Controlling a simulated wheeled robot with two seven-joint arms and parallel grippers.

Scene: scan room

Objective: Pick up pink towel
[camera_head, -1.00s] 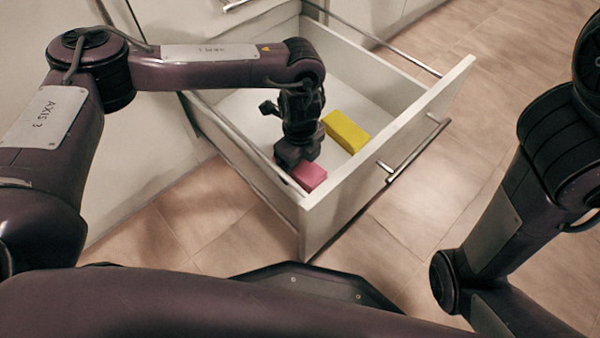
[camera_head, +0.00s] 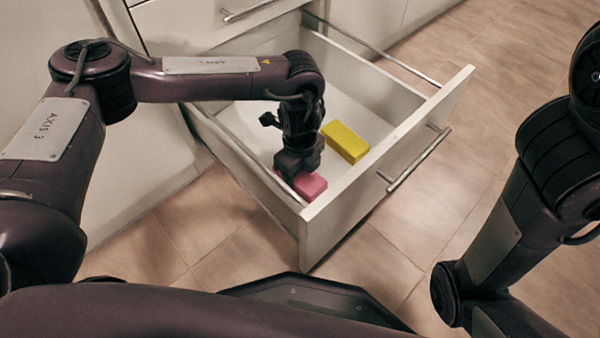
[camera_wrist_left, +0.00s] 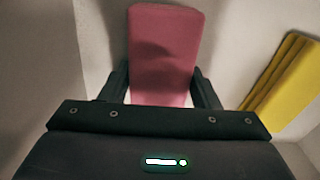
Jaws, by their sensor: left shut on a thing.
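The pink towel (camera_head: 311,186) is a folded block at the near corner of the open drawer. My left gripper (camera_head: 297,173) reaches down over it from above. In the left wrist view the pink towel (camera_wrist_left: 164,62) lies between the two dark fingers (camera_wrist_left: 160,90), which are shut on its sides. In the head view the gripper covers part of the towel, and I cannot tell whether it touches the drawer floor. My right arm shows at the right, but its gripper is out of view.
A yellow folded block (camera_head: 345,142) lies in the drawer beside the pink one; it also shows in the left wrist view (camera_wrist_left: 286,77). The white drawer (camera_head: 385,150) is open, with walls close around my gripper. Its front has a metal handle (camera_head: 418,160). Tiled floor lies beyond.

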